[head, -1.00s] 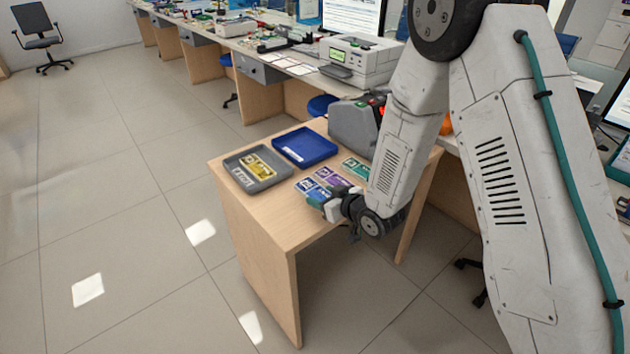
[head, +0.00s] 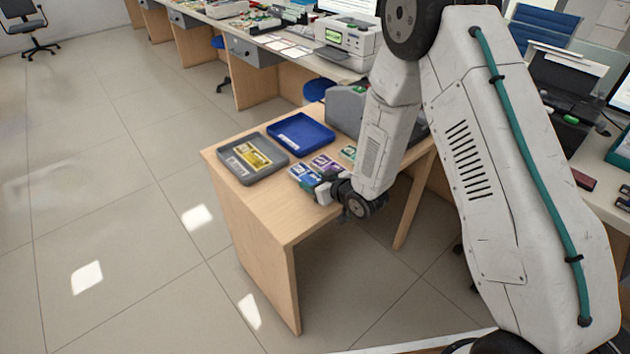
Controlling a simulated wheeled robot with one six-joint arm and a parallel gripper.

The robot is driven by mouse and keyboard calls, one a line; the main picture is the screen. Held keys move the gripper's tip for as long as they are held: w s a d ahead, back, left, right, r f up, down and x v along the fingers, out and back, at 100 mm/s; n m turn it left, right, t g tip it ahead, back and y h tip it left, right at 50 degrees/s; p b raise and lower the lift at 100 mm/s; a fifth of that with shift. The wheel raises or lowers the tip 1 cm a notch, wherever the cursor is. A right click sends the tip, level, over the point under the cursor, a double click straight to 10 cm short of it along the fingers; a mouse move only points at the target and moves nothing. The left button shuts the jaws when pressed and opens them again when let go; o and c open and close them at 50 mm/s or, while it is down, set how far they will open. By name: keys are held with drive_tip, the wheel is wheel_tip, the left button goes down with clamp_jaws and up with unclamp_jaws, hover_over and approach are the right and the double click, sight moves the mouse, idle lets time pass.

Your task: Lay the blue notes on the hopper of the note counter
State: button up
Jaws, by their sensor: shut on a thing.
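The blue notes (head: 302,172) are at the front edge of a row of notes on the wooden desk, at the tips of my gripper (head: 318,188). My gripper is low over the desk, shut on the blue notes as far as I can tell; its jaws are small and partly hidden. A grey machine (head: 345,108), which looks like the note counter, stands at the back of the desk. My arm hides its right part, and its hopper cannot be made out.
Purple notes (head: 327,162) and partly hidden green notes (head: 348,152) lie beside the blue ones. A grey tray (head: 268,173) with yellow notes (head: 252,156) and an empty blue tray (head: 302,133) sit left on the desk (head: 262,212). A white machine (head: 349,42) stands on the counter behind.

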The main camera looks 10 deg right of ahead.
drive_tip(key=shift+f, duration=0.1)
drive_tip(key=o, duration=0.7)
drive_tip(key=v, duration=1.2)
